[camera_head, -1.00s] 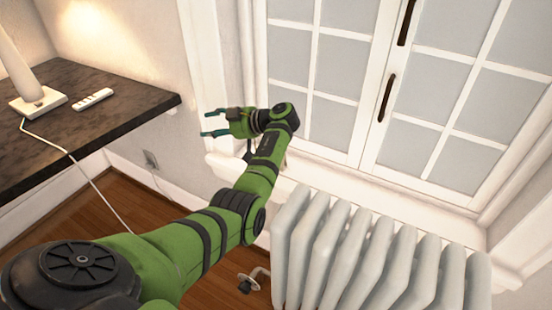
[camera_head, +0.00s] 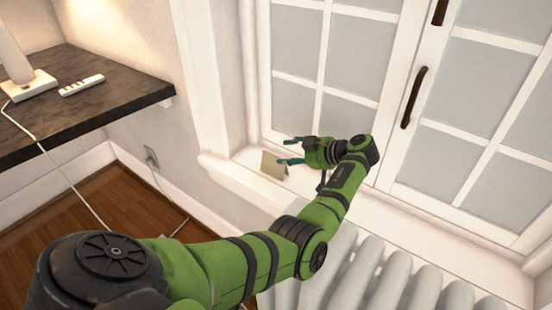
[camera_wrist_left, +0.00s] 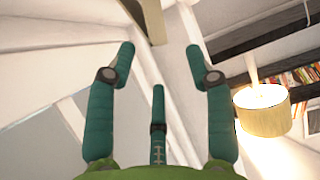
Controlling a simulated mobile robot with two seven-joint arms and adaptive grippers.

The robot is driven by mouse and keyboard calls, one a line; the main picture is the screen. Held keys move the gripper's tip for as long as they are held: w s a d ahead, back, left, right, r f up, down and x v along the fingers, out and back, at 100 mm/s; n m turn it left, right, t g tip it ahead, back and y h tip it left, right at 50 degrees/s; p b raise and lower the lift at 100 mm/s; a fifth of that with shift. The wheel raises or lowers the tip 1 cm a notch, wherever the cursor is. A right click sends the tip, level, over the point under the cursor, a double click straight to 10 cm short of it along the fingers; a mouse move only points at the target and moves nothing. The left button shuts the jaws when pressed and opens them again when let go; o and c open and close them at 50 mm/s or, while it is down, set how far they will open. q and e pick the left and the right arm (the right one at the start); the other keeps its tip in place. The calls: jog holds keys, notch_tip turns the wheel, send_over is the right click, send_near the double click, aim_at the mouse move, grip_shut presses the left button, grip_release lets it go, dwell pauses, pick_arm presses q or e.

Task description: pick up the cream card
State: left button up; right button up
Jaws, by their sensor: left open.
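The cream card (camera_head: 272,165) stands on the white window sill, near the sill's left end. It looks tilted or leaning, and its right edge lies close to my gripper. My left gripper (camera_head: 287,150) is open, with its teal fingers pointing left. In the head view the lower finger overlaps the card's upper right part. I cannot tell whether it touches. In the left wrist view the open fingers (camera_wrist_left: 160,55) have nothing clearly between them. A tan piece (camera_wrist_left: 154,22) shows beyond the fingertips there, and I cannot tell what it is. My right gripper is out of view.
The sill (camera_head: 240,185) runs below a paned window (camera_head: 345,125) with dark handles. A dark desk (camera_head: 90,115) with a lamp base (camera_head: 30,85) and a white strip (camera_head: 82,87) is at the left.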

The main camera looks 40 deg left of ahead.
aim_at(276, 157)
pick_arm(q)
jog(key=shift+x, duration=0.85)
jog(key=x, duration=0.5)
jog(key=shift+w+a+f, duration=0.1)
jog(key=shift+f, duration=0.25)
jog(key=c, duration=0.8)
jog(key=shift+c, duration=0.3)
